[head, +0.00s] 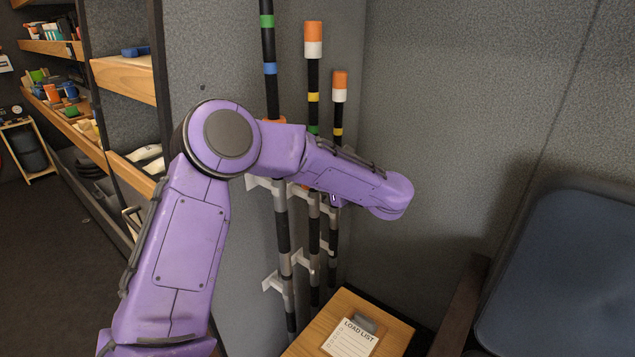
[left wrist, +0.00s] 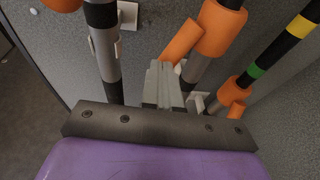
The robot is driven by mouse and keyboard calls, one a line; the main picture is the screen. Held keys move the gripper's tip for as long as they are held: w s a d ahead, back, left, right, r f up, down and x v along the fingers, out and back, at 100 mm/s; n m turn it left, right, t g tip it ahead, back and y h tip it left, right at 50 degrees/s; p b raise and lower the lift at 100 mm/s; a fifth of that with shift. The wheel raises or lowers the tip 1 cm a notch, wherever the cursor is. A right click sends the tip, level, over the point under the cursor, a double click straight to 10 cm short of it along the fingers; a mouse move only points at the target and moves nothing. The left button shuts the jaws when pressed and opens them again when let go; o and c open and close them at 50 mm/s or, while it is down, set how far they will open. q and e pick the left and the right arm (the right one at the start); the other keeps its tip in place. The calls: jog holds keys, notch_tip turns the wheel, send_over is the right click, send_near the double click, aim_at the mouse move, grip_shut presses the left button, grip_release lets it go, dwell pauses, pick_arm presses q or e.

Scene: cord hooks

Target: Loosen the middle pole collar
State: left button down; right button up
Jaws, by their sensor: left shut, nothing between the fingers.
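Three banded poles stand in the corner: left (head: 270,90), middle (head: 313,78) and right (head: 338,110). In the left wrist view, the middle pole's orange collar (left wrist: 222,27) has an orange lever (left wrist: 182,41) slanting down-left from it. My left gripper (left wrist: 161,68) is shut and empty, its fingertips just below the lever's lower end; I cannot tell if they touch. The right pole's orange collar (left wrist: 237,88) is lower right, with its short lever (left wrist: 236,110). My purple left arm hides the middle collar in the head view. My right gripper is out of view.
The left pole (left wrist: 103,45) passes left of my fingers in the wrist view. White brackets (head: 275,282) hold the poles to the wall. A wooden box (head: 300,345) with a load list card (head: 350,340) stands below. A dark blue seat (head: 560,270) is at right, shelves (head: 125,75) at left.

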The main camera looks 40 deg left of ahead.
pick_arm(q)
jog(key=s+b+v, duration=0.1)
jog(key=v, duration=1.2)
jog(key=shift+s+d, duration=0.2)
